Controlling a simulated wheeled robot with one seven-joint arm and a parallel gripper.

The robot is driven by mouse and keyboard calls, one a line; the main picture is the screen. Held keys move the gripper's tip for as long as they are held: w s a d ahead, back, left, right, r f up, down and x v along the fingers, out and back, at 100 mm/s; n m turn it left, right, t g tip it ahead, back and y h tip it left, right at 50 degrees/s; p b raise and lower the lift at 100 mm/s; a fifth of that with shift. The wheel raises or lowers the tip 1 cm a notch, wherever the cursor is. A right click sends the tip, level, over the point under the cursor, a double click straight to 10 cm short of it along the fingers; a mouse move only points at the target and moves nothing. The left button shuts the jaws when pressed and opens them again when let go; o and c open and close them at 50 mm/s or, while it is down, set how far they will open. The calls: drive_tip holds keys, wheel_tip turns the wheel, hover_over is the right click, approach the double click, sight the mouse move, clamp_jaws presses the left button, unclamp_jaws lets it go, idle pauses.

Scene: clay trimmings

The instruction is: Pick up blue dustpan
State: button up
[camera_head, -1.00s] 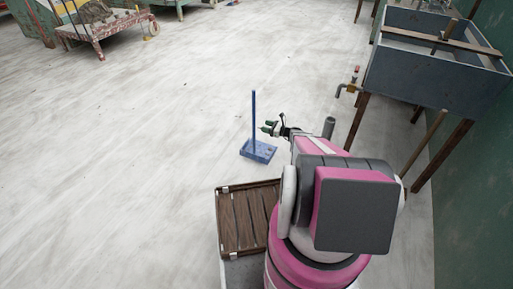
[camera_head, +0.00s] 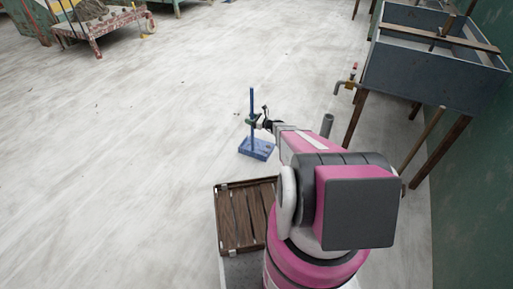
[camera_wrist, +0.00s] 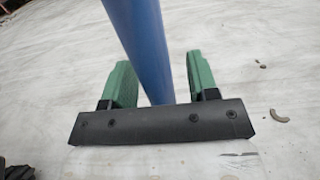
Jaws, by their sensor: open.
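The blue dustpan (camera_head: 257,149) stands on the pale floor with its long handle upright, left of my arm. My gripper (camera_head: 253,122) is at the handle, about midway up it. In the wrist view the blue handle (camera_wrist: 143,45) passes between the two green fingers of my gripper (camera_wrist: 160,85). The fingers are open, with a visible gap to the handle on the right side and a smaller one on the left. The pan itself is out of sight in the wrist view.
A slatted wooden crate (camera_head: 222,222) sits beside my base at the lower left. A grey sink on wooden legs (camera_head: 415,85) with a tap stands at the right by the green wall. A red cart (camera_head: 92,25) is far left.

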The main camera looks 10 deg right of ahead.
drive_tip(key=shift+w+a, duration=0.2)
clamp_jaws()
drive_tip(key=shift+r, duration=0.15)
